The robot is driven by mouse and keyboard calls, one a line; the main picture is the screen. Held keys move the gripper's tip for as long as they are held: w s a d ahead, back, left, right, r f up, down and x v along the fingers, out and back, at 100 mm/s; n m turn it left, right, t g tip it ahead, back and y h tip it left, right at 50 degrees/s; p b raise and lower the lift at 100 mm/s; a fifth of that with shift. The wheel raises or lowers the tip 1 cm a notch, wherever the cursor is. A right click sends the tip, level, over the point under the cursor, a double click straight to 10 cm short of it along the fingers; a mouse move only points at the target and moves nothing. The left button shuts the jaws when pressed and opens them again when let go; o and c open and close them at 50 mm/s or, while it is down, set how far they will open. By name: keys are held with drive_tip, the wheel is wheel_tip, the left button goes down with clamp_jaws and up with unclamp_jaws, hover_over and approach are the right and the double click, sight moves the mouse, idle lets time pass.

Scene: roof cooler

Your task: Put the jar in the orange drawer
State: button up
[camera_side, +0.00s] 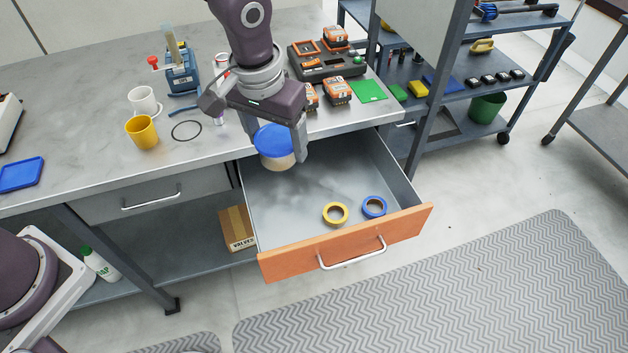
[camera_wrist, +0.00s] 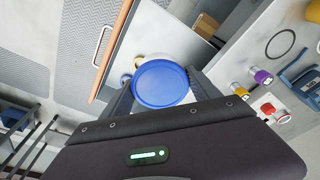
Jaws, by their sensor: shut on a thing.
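The jar (camera_side: 275,149) has a blue lid and a pale body. My gripper (camera_side: 281,150) is shut on it and holds it upright over the back part of the open orange drawer (camera_side: 345,243). In the wrist view the jar's blue lid (camera_wrist: 160,84) sits between the two dark fingers (camera_wrist: 160,92). The drawer's orange front also shows in the wrist view (camera_wrist: 112,45). The drawer is pulled well out, with a grey interior. I cannot tell exactly how far the jar's base is above the drawer floor.
A yellow tape roll (camera_side: 335,214) and a blue tape roll (camera_side: 374,206) lie in the drawer near its front. Much of its floor is clear. On the worktop are a yellow mug (camera_side: 141,132), a white mug (camera_side: 144,101), and orange battery packs (camera_side: 337,91) by a charger.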

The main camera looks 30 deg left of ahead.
wheel_tip(320, 180, down, 26)
drive_tip(key=shift+r, duration=0.2)
drive_tip(key=shift+f, duration=0.1)
drive_tip(key=o, duration=1.8)
drive_tip(key=shift+c, duration=0.2)
